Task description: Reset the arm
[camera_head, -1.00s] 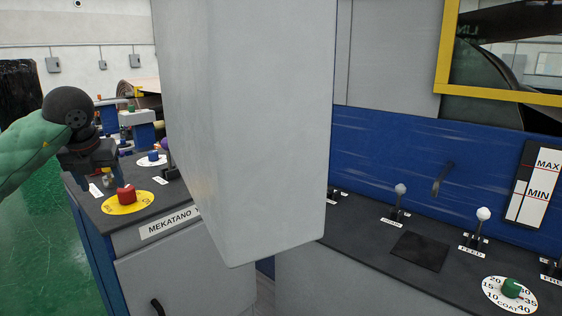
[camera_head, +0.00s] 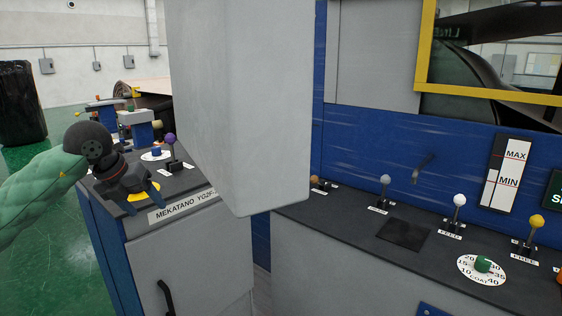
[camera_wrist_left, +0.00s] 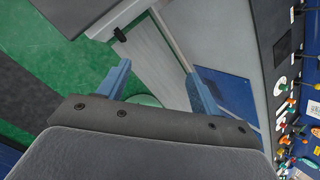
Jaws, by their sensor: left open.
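My left arm, in a green sleeve, comes in from the left in the head view. Its dark gripper (camera_head: 140,192) is over the near-left part of the grey-black control console top (camera_head: 193,180). It covers most of a yellow dial (camera_head: 129,208), whose red knob is hidden. I cannot tell from this view whether it touches the dial. In the left wrist view the two blue fingers (camera_wrist_left: 160,88) stand wide apart with nothing between them. Beyond them are a grey cabinet side and green floor. My right gripper is not in view.
A large grey box-shaped column (camera_head: 242,110) blocks the middle of the head view. A blue knob (camera_head: 156,151) and a purple-topped lever (camera_head: 171,150) stand beyond my gripper. The right console (camera_head: 350,217) carries several levers and a green COAT knob (camera_head: 483,264). Open green floor lies left.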

